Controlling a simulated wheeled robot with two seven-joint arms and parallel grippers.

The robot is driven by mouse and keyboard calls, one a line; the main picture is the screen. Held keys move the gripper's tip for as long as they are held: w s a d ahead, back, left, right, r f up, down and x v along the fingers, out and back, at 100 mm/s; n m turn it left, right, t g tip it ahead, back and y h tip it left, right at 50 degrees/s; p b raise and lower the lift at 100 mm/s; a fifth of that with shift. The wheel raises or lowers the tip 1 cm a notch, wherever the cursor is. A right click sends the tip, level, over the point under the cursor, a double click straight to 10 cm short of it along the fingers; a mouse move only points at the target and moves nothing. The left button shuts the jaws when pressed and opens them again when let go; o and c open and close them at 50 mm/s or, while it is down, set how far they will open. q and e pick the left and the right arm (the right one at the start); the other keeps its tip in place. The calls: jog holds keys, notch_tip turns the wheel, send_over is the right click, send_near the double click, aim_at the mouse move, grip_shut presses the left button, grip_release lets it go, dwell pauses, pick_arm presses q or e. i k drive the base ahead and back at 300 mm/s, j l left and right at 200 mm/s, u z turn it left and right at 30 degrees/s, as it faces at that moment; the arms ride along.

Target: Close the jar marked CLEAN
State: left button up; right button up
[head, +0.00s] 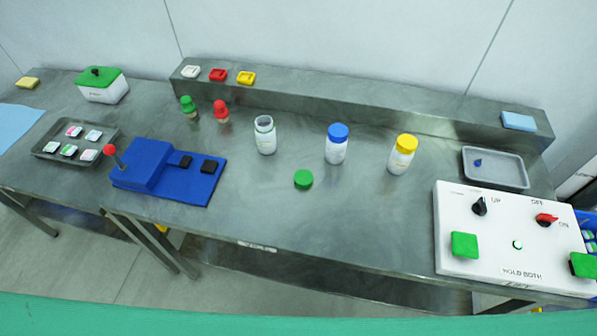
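An open white jar with a green band at its neck (265,136) stands upright on the steel table, left of the middle. A loose green lid (303,179) lies on the table in front of it and to its right. A white jar with a blue lid (336,144) and a white jar with a yellow lid (402,154) stand upright to the right, both closed. The jar labels are too small to read, so I cannot tell which says CLEAN. Neither of my grippers is in view.
A blue fixture with a red-knobbed lever (150,165) stands left. A tray of small packs (75,143) is farther left. A white control panel (510,235) is at the right front, a grey tray (495,168) behind it. Green and red small bottles (221,111) stand near the back ledge.

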aim_at(264, 129)
jog(key=j+z, duration=0.15)
jog(key=z, duration=0.3)
jog(key=j+z, duration=0.15)
jog(key=z, duration=0.3)
jog(key=j+z, duration=0.1)
jog(key=z, duration=0.35)
jog(key=k+j+z, duration=0.1)
jog(key=z, duration=0.4)
jog(key=k+j+z, duration=0.25)
jog(key=k+j, duration=0.2)
jog(key=k+j+z, duration=0.25)
jog(key=k+j, duration=0.15)
jog(key=k+j+z, duration=0.25)
jog(key=k, duration=0.4)
